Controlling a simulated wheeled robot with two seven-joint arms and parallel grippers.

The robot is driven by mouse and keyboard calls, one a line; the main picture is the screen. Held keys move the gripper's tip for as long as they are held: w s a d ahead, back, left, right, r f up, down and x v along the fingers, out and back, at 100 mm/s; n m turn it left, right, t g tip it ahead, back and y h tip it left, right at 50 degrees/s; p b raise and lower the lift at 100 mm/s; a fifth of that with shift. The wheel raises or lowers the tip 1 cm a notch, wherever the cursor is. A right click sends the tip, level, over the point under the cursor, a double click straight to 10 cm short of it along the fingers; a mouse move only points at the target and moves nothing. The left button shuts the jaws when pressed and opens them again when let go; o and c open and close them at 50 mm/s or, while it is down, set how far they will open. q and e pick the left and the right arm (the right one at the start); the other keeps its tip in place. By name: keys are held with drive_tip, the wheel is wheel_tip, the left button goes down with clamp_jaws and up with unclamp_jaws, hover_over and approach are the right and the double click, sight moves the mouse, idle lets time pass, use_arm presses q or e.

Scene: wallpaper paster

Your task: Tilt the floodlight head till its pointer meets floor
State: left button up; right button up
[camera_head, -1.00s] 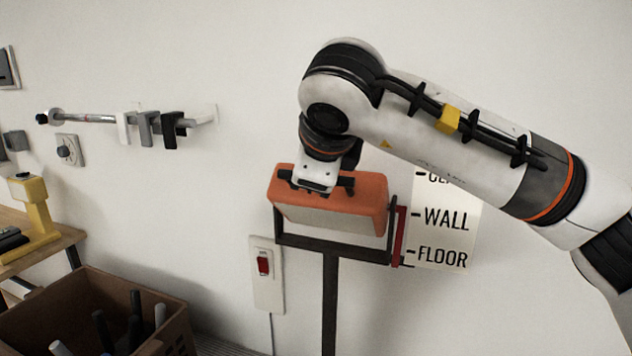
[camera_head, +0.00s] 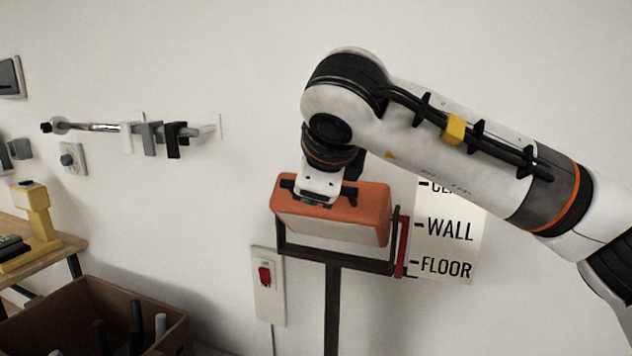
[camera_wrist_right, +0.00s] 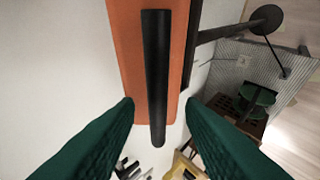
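The floodlight head (camera_head: 345,223) is an orange box with a pale front face that looks forward and down. It hangs in a dark yoke (camera_head: 330,257) on a post. A red pointer (camera_head: 402,247) at its right side hangs nearly straight down, its lower end beside the FLOOR mark (camera_head: 445,268); exact alignment is hard to tell. My right gripper (camera_head: 318,203) is over the head's top. In the right wrist view its green fingers stand wide apart, with the black handle bar (camera_wrist_right: 157,75) between them and gaps on both sides. My left gripper is out of view.
The white label sheet (camera_head: 450,228) also shows WALL; its top line is partly hidden by my arm. A red switch (camera_head: 265,276) is on the wall left of the post. A brown box (camera_head: 60,310) and a wooden table (camera_head: 50,260) stand at left.

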drive_tip(key=b+v, duration=0.1)
drive_tip(key=v, duration=1)
drive_tip(key=shift+s+r, duration=0.15)
drive_tip(key=shift+s, duration=0.1)
